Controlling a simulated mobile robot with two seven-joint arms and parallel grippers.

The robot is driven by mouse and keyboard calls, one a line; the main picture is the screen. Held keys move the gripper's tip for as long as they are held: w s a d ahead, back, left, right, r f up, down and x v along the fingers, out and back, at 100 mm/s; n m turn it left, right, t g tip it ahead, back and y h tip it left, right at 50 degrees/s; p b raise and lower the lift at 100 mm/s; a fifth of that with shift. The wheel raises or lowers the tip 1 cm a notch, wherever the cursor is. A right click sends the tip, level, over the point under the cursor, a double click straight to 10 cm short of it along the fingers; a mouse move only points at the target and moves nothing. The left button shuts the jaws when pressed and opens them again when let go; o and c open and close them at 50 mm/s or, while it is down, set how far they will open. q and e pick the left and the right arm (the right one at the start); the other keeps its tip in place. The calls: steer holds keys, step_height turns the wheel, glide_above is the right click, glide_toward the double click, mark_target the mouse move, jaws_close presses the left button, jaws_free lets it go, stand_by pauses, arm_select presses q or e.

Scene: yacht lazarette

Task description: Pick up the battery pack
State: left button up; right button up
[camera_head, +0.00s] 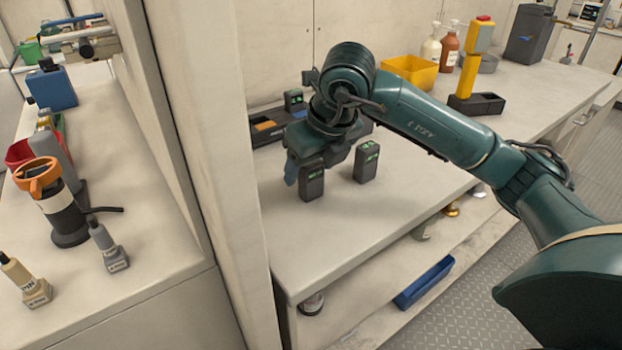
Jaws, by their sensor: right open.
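A dark battery pack (312,184) with green marks on its top stands upright on the light bench. A similar battery pack (367,163) stands just to its right. Another one (293,100) is behind, at a dark tray or charger (266,129). My right gripper (301,166) is open and points down at the nearest pack. One finger shows beside the pack's left side; the other is hidden, so I cannot tell whether the fingers straddle it or touch it. My left gripper is not in view.
A white partition (229,200) stands close to the left of the bench. A yellow bin (411,72), bottles (447,48) and a yellow-and-black tool (471,85) stand at the back right. The front of the bench is clear. A blue tray (424,283) lies on the shelf below.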

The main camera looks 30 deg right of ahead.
mark_target(309, 176)
steer(key=x, duration=0.3)
steer(key=shift+d+f, duration=0.15)
steer(key=shift+f, duration=0.2)
steer(key=c, duration=1.1)
steer(key=shift+r, duration=0.1)
